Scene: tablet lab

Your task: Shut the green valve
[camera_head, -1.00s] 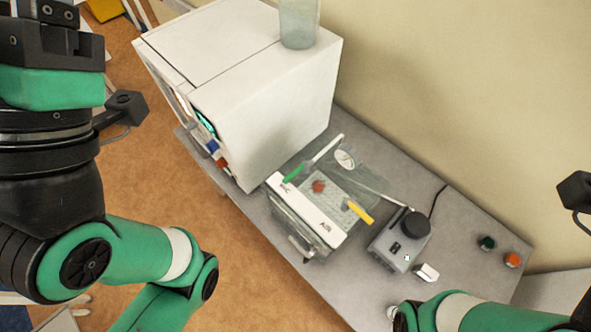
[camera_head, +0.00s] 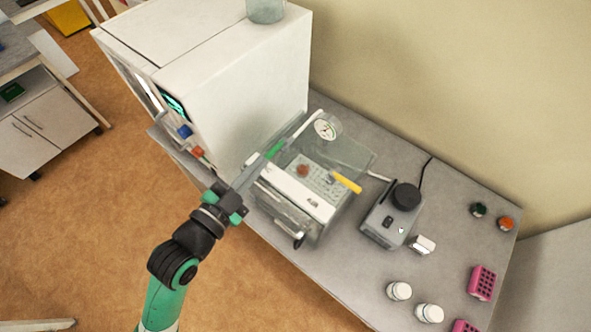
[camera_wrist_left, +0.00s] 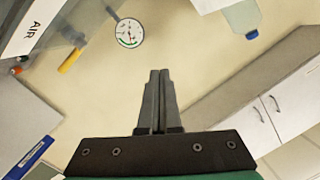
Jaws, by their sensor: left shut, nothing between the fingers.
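The green valve handle (camera_head: 275,149) is on a pipe at the left back of the clear vacuum box (camera_head: 350,153), beside the white cabinet. My left gripper (camera_head: 262,161) is shut and empty, its fingers pointing at the green handle and close to it. I cannot tell whether they touch. In the left wrist view the shut fingers (camera_wrist_left: 159,75) show in front, with the pressure gauge (camera_wrist_left: 130,33) beyond them; I cannot make out the green handle there. A yellow valve handle (camera_head: 346,182) is at the box's right side. My right gripper is not in view.
The large white cabinet (camera_head: 235,85) stands just left of the box. A grey device with a black knob (camera_head: 405,196), white jars (camera_head: 398,291), pink racks (camera_head: 481,283) and small green and orange-capped items are to the right on the grey bench (camera_head: 455,225).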

